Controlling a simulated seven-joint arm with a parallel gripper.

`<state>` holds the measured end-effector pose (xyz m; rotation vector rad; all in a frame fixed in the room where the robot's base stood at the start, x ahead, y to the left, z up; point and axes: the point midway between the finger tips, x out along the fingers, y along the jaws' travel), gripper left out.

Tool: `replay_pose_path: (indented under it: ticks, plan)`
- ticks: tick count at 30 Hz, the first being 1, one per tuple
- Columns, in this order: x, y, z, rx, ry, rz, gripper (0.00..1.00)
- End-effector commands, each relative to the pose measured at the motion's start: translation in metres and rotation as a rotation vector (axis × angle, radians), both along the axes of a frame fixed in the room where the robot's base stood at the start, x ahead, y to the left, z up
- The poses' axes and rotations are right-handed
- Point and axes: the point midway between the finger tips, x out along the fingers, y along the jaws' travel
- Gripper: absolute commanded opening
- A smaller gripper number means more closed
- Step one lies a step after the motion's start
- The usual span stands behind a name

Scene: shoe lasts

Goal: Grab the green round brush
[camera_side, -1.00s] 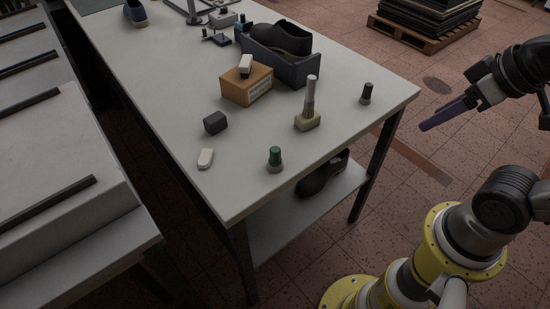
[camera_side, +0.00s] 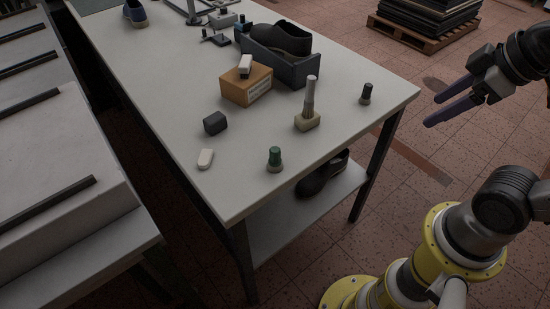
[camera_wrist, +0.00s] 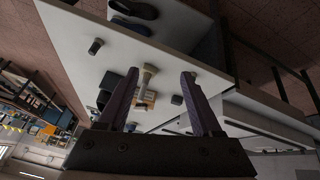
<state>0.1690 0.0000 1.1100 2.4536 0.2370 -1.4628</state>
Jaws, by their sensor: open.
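The green round brush (camera_side: 275,160) stands upright on the pale table, near its front corner in the side view. My gripper (camera_side: 433,110) is open and empty, off the table's right edge and well apart from the brush. In the wrist view its two dark purple fingers (camera_wrist: 160,73) are spread, with nothing between them.
Table around the green brush is clear.

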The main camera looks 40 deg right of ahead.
Motion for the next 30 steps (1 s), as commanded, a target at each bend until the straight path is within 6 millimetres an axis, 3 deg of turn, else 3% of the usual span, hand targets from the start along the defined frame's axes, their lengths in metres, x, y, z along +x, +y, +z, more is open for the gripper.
replay_pose_path:
  ticks: [7, 13, 17, 21, 25, 30]
  plan:
    - [0.067, 0.018, 0.047, -0.225, 0.075, 0.53, 0.66]
    - [0.138, 0.057, 0.051, -0.346, 0.164, 0.966, 0.66]
    - [0.181, 0.091, 0.035, -0.387, 0.223, 1.198, 0.66]
    - [0.214, 0.131, 0.004, -0.397, 0.286, 1.368, 0.66]
    - [0.228, 0.16, -0.027, -0.386, 0.341, 1.433, 0.66]
    - [0.226, 0.177, -0.055, -0.375, 0.397, 1.479, 0.66]
